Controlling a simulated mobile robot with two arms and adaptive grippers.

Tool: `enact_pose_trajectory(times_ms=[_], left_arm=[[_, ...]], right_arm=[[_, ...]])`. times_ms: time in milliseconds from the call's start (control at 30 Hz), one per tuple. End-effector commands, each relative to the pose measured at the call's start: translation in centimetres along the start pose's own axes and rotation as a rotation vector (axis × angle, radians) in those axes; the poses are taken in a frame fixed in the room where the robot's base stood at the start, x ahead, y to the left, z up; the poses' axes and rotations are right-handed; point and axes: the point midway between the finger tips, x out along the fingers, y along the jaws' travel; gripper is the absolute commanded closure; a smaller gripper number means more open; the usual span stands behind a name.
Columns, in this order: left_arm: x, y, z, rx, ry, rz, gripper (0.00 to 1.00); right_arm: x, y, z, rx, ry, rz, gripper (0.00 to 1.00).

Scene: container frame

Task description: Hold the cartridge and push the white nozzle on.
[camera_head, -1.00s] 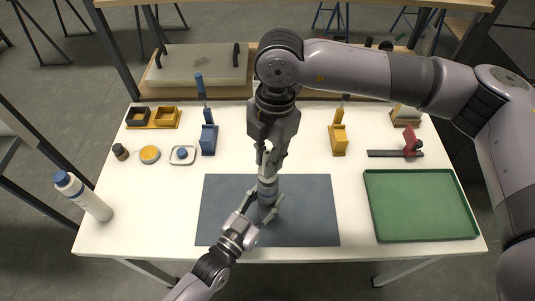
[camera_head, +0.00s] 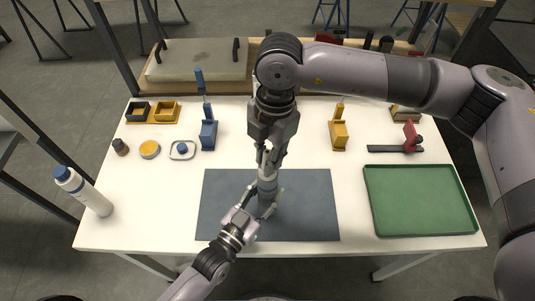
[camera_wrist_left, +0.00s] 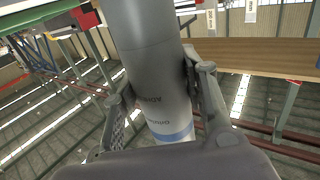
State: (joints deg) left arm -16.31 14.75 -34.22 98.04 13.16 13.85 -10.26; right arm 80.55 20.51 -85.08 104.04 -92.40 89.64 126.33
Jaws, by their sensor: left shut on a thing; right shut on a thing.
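The cartridge (camera_head: 267,186), a grey cylinder with a pale band, stands upright above the dark mat (camera_head: 310,205) in the head view. My left gripper (camera_head: 264,199) is shut around its lower part from the front left. In the left wrist view the cartridge (camera_wrist_left: 152,65) runs between the two fingers, with a blue ring low on it. My right gripper (camera_head: 269,158) points straight down over the cartridge's top and is shut on a small pale piece, apparently the white nozzle (camera_head: 265,156). The fingers mostly hide it, so I cannot tell how far it is seated.
A green tray (camera_head: 420,232) lies at the right. A red clamp (camera_head: 411,137), a yellow holder (camera_head: 339,136) and a blue holder (camera_head: 208,135) stand farther back. A white bottle (camera_head: 91,197) and small containers are at the left. The mat's right part is clear.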

Motion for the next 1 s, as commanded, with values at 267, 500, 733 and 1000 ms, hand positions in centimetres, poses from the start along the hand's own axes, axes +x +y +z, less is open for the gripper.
enact_pose_trajectory(times_ms=[267,500,733,1000], left_arm=[[0.0,0.0,0.0,0.0,0.001,0.0,1.0],[0.0,0.0,0.0,0.0,0.001,0.0,1.0],[0.0,0.0,0.0,0.0,0.001,0.0,1.0],[0.0,0.0,0.0,0.0,0.001,0.0,1.0]], right_arm=[[0.1,0.0,0.0,0.001,-0.001,-0.002,0.64],[0.1,0.0,0.0,0.0,-0.001,-0.001,0.57],[-0.4,0.0,0.1,0.001,-0.002,0.0,0.57],[-5.2,0.1,0.1,0.001,-0.003,0.003,0.57]])
